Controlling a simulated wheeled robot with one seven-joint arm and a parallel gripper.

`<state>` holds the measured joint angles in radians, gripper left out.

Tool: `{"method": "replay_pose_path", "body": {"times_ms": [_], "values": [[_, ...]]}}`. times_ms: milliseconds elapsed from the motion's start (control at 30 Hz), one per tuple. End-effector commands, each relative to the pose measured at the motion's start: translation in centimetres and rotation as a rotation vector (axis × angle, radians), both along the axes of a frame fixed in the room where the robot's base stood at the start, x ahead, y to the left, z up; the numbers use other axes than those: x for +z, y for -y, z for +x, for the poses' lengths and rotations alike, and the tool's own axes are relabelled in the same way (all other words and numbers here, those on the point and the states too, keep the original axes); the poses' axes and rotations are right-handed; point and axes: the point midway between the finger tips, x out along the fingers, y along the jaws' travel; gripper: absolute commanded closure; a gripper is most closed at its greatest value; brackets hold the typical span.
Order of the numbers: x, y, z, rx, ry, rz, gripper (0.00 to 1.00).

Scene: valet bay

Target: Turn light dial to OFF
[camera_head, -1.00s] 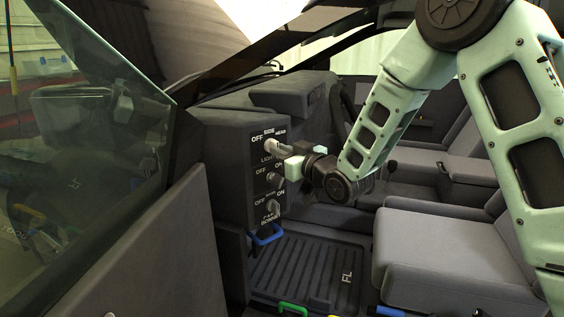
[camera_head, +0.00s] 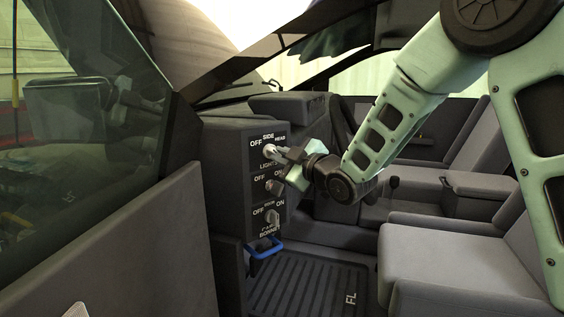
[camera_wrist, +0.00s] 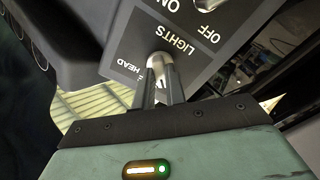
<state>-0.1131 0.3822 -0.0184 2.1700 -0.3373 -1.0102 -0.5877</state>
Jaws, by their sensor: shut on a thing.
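The light dial (camera_head: 269,150) is the top knob on the dark dash panel (camera_head: 264,205), under the words OFF, SIDE and HEAD. My gripper (camera_head: 274,152) reaches it from the right, and its fingers are shut on the dial. In the wrist view the pale rounded dial (camera_wrist: 160,62) sits between the two fingertips, beside the words LIGHTS and HEAD. The fingers hide part of it, and I cannot tell which mark it points to.
Two more knobs sit below: an OFF/ON one (camera_head: 273,186) and one marked BONNET (camera_head: 272,217). A blue handle (camera_head: 264,248) sticks out under the panel. The open door (camera_head: 110,270) is at left, the front seat (camera_head: 440,250) at right, the floor mat (camera_head: 300,285) below.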

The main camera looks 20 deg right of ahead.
Motion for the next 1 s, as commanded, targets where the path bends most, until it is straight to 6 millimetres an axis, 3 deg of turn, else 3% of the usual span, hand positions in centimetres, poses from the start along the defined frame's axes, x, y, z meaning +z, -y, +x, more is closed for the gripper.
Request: {"method": "replay_pose_path", "body": {"times_ms": [533, 567, 600, 1000], "values": [[-0.13, 0.04, -0.04, -0.001, 0.005, -0.023, 1.0], [-0.12, 0.05, -0.03, -0.001, 0.005, -0.023, 0.79], [-0.11, 0.04, -0.03, -0.001, 0.005, -0.023, 0.68], [0.01, 0.26, -0.57, 0.0, 0.007, -0.021, 0.65]]}}
